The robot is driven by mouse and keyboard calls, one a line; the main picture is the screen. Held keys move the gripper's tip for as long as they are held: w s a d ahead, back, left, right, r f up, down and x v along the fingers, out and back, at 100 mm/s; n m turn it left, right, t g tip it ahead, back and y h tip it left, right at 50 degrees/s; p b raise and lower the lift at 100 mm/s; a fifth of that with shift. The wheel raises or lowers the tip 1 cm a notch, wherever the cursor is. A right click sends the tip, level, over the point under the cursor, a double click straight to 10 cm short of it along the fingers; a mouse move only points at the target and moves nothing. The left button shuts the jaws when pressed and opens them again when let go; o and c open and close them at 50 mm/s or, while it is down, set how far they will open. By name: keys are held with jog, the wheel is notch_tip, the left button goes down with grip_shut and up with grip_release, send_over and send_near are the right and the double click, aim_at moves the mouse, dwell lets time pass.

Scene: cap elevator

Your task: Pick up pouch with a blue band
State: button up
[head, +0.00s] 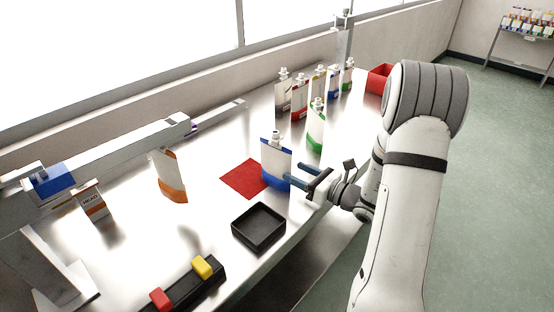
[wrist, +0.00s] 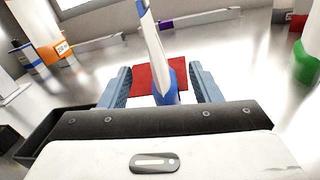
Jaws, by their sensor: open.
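The pouch with a blue band (head: 274,163) stands upright on the metal table, white above and blue at its base, with a white spout on top. My gripper (head: 298,183) is low at its right side in the head view, fingers pointing at it. In the wrist view the pouch (wrist: 159,55) shows edge-on, between the two blue fingers of my gripper (wrist: 160,88). The jaws are open, with a gap on each side of the pouch. Its top is cut off in the wrist view.
A red mat (head: 243,179) lies left of the pouch, and a black tray (head: 258,228) is in front. A green-banded pouch (head: 316,130) stands behind, near several other pouches. An orange-banded pouch (head: 169,175) and a button box (head: 190,285) are to the left.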

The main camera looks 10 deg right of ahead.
aim_at(276, 162)
jog(key=p+x, duration=0.2)
jog(key=x, duration=0.5)
jog(key=shift+w+a, duration=0.25)
jog(key=shift+a, duration=0.1)
jog(key=shift+c, duration=0.5)
jog(key=c, duration=1)
jog(key=shift+r, duration=0.15)
